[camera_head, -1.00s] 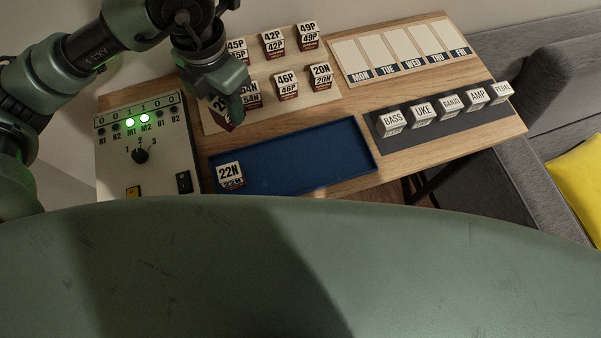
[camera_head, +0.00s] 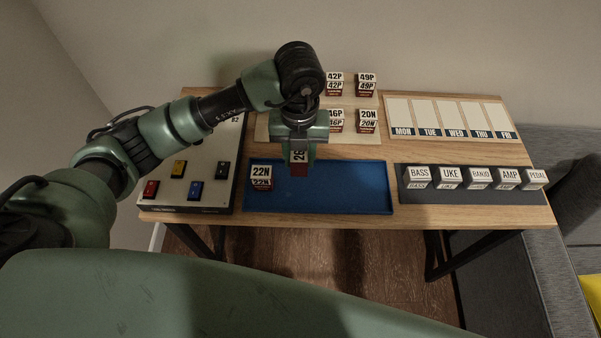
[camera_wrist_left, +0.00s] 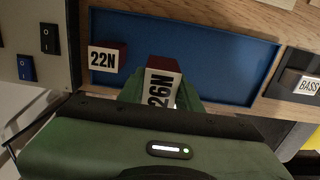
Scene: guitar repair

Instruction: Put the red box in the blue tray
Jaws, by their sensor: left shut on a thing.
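My left gripper (camera_head: 299,158) is shut on a small red-and-white box marked 26N (camera_head: 298,169). It holds the box over the left part of the blue tray (camera_head: 350,190). In the left wrist view the 26N box (camera_wrist_left: 160,86) stands out between the green fingers, with its red side toward the blue tray (camera_wrist_left: 205,55). I cannot tell how high it is above the tray floor. A similar box marked 22N (camera_head: 261,176) sits in the tray's left end and also shows in the left wrist view (camera_wrist_left: 106,57). My right gripper is not in view.
Several similar boxes, such as 49P (camera_head: 366,85) and 20N (camera_head: 367,121), stand on a pale board behind the tray. A switch panel (camera_head: 215,165) is left of it. A dark rack of labelled blocks (camera_head: 470,190) is right. The tray's right side is empty.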

